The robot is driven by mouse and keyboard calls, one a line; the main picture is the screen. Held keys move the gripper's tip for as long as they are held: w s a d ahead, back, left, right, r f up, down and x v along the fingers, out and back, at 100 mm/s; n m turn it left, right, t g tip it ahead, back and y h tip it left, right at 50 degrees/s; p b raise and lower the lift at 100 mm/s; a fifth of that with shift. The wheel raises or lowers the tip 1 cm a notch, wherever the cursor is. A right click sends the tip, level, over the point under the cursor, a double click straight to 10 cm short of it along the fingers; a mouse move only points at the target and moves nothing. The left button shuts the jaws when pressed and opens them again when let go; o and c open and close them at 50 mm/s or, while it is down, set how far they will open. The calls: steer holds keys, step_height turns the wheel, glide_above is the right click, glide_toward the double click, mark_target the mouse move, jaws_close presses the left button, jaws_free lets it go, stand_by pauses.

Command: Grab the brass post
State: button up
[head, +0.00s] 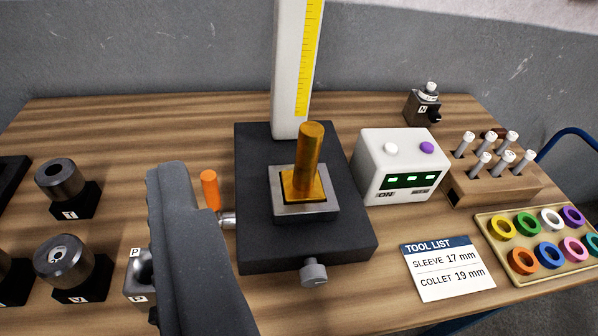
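The brass post (310,150) is a gold cylinder standing on a square brass foot (304,187). It rests on a grey square plate (292,209) on the black base (262,245) of a measuring stand. Nothing touches the post from the side. A long dark grey part of my gripper (190,240) rises from the bottom edge, left of the black base and apart from the post. Only this one part shows clearly, so the opening between the fingers cannot be seen. It hides some table and part of a block marked P.
A white column with a yellow scale (306,60) stands right behind the post. An orange-handled lever (210,190) and a front knob (314,272) stick out from the base. A white display box (400,160) stands close right. Black holders (70,200) stand left; a ring tray (520,275) lies right.

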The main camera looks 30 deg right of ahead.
steer(key=w+d+f+m+p, duration=0.15)
steer(key=w+f+p, duration=0.25)
steer(key=w+p, duration=0.45)
steer(key=m+g+h+p, duration=0.35)
steer(key=h+p, duration=0.25)
steer(key=p, duration=0.8)
glide_toward(304, 166)
steer(key=x, duration=0.8)
steer(key=shift+r+x, duration=0.2)
steer(key=shift+x, duration=2.5)
steer(key=shift+d, duration=0.25)
steer(key=shift+f, duration=0.1)
